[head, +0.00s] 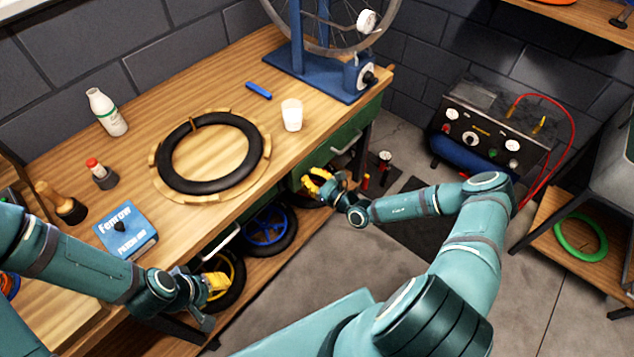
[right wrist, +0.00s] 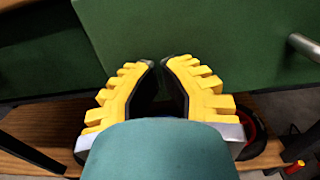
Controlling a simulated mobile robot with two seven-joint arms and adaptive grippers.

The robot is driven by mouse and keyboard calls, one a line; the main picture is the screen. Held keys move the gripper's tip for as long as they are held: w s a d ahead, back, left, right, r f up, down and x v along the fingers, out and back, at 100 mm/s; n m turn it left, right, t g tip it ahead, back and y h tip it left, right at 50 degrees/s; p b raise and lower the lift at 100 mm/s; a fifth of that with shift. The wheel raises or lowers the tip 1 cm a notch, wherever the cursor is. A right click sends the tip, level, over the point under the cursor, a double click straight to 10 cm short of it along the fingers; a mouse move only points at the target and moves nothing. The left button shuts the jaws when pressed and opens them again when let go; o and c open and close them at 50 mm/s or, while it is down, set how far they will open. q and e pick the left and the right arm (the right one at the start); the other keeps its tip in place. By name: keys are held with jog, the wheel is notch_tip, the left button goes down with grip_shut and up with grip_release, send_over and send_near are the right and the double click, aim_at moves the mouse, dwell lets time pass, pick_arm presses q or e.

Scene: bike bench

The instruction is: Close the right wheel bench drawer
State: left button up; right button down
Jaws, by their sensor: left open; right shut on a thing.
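The right wheel bench drawer (head: 322,161) has a green front and a grey bar handle (head: 346,139) under the tabletop's right end. In the right wrist view its green front (right wrist: 210,35) fills the upper part and seems to stand forward of the darker panel on the left. The handle (right wrist: 304,46) is at the right edge. My right gripper (head: 312,184) is at the front's lower left part, with its yellow fingertips (right wrist: 157,63) close together against the green panel. What lies between them is hidden. My left gripper (head: 214,285) is open, low by the bench's left front.
The wooden bench top (head: 215,110) holds a tyre (head: 160,160), a white cup (head: 292,114), a bottle (head: 107,112) and a blue box (head: 126,232). Wheels, one with a blue rim (head: 265,225), stand underneath. The floor (head: 310,260) before the bench is clear.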

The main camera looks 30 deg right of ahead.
jog(key=shift+w, duration=0.1)
jog(key=p+x, duration=0.2)
jog(key=x, duration=0.2)
jog(key=shift+w+a, duration=0.2)
jog(key=shift+w, duration=0.15)
pick_arm(q)
jog(key=shift+w+r, duration=0.2)
jog(key=shift+r, duration=0.75)
pick_arm(e)
jog(key=shift+r, duration=0.1)
